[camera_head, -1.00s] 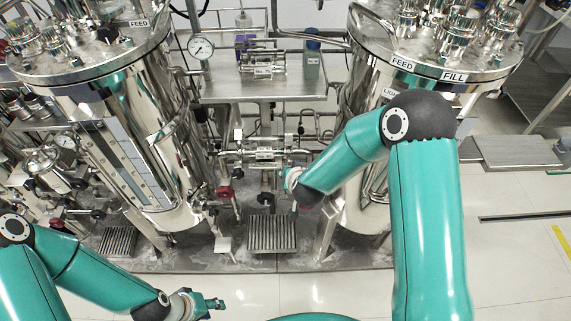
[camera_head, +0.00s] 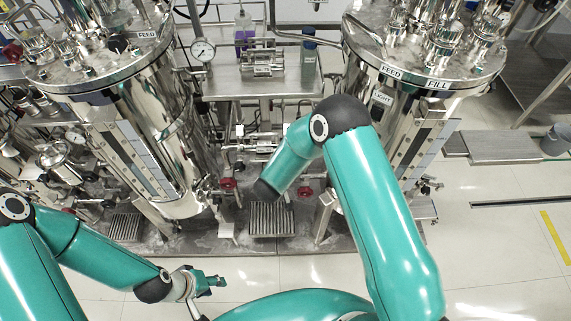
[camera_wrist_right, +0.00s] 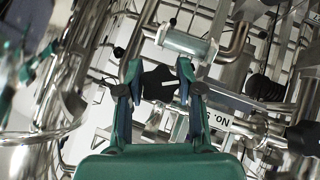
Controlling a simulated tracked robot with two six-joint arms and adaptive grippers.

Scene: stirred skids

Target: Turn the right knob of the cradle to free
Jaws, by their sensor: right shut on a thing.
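In the right wrist view, a black lobed knob (camera_wrist_right: 158,82) with a white mark is between the fingers of my right gripper (camera_wrist_right: 158,90). The fingers are shut on its two sides. The white mark points up and slightly to the right. A clear cylinder in metal fittings (camera_wrist_right: 183,45) lies just beyond the knob. I cannot tell which part is the cradle's body. In the head view my right arm hides its own gripper and the knob. My left gripper (camera_head: 208,281) hangs over the floor at lower left, away from the equipment; its finger gap is unclear.
Two steel tanks stand left (camera_head: 150,130) and right (camera_head: 405,120). Between them are a shelf (camera_head: 225,86) with a clear-tube fitting (camera_head: 262,62), a gauge (camera_head: 203,49), and dense pipes. Red valve handles (camera_head: 227,183) sit lower. The front floor is clear.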

